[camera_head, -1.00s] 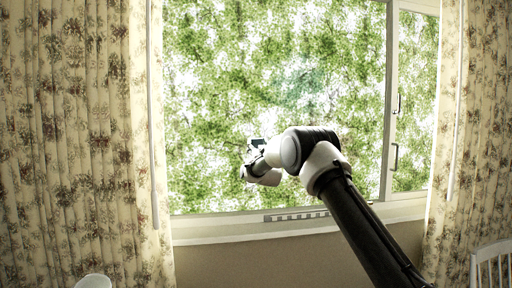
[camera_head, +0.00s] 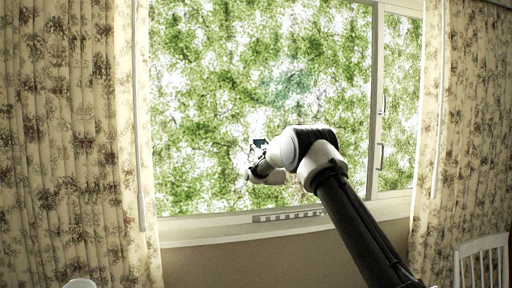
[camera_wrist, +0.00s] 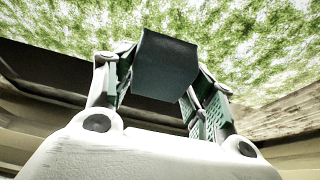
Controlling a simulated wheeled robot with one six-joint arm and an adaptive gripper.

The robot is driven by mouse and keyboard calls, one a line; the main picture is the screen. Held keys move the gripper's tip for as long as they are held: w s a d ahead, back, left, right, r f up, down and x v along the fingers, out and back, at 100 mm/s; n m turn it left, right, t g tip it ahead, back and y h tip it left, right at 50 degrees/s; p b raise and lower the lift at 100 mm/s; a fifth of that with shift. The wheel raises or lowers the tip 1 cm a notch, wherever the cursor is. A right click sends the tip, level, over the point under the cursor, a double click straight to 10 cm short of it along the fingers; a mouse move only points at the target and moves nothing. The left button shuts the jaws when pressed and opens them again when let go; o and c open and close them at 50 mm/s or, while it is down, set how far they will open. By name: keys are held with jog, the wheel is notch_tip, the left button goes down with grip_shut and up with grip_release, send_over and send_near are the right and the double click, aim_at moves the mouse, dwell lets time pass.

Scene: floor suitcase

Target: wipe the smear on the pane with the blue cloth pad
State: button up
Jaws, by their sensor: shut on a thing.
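The window pane (camera_head: 200,110) fills the middle of the head view, with green foliage behind it. A faint blue-green smear (camera_head: 290,85) lies on the pane, above my gripper in the picture. My gripper (camera_head: 253,160) is in front of the lower pane, left of and below the smear. In the wrist view the gripper (camera_wrist: 161,86) is shut on the dark blue-teal cloth pad (camera_wrist: 165,62), held between the fingers. The pane also shows beyond the pad in the wrist view (camera_wrist: 265,50). I cannot tell whether the pad touches the glass; it looks apart from the smear.
Floral curtains hang at the left (camera_head: 60,140) and right (camera_head: 465,130). A window sill (camera_head: 200,231) with a slotted strip (camera_head: 288,215) runs below the pane. A window frame post with handles (camera_head: 376,130) stands right of the pane. A white chair (camera_head: 482,262) is at lower right.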

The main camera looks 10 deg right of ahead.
jog(key=shift+d, duration=1.85)
jog(key=shift+a, duration=0.15)
jog(key=shift+a, duration=5.45)
jog(key=shift+s, duration=0.1)
jog(key=shift+s, duration=2.9)
jog(key=shift+d, duration=0.1)
jog(key=shift+s, duration=1.5)
